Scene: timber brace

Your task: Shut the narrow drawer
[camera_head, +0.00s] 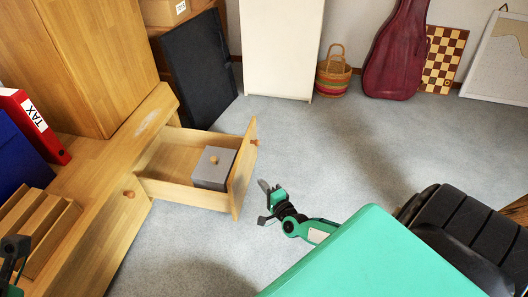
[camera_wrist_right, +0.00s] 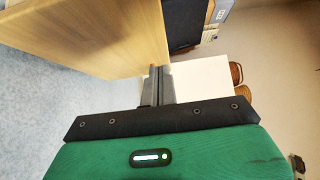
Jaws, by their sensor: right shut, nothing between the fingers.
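The narrow drawer (camera_head: 243,172) is pulled out of the low wooden cabinet, with a round knob (camera_head: 255,142) on its front. A grey box with a small knob (camera_head: 213,168) sits inside the drawer. My right gripper (camera_head: 262,204) is just right of the drawer front, low over the floor, and holds nothing. In the right wrist view the shut fingers (camera_wrist_right: 157,86) are beside a wooden panel (camera_wrist_right: 110,35), which looks like the drawer front; I cannot tell if they touch it. Part of my left arm (camera_head: 12,250) shows at the left edge; its finger state is unclear.
The cabinet (camera_head: 88,200) has another shut front with a knob (camera_head: 129,194). A red binder (camera_head: 35,125) stands on it. A dark panel (camera_head: 200,70), a basket (camera_head: 333,75) and a red instrument case (camera_head: 396,50) stand behind. A black chair (camera_head: 460,225) is at right. Carpet between is clear.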

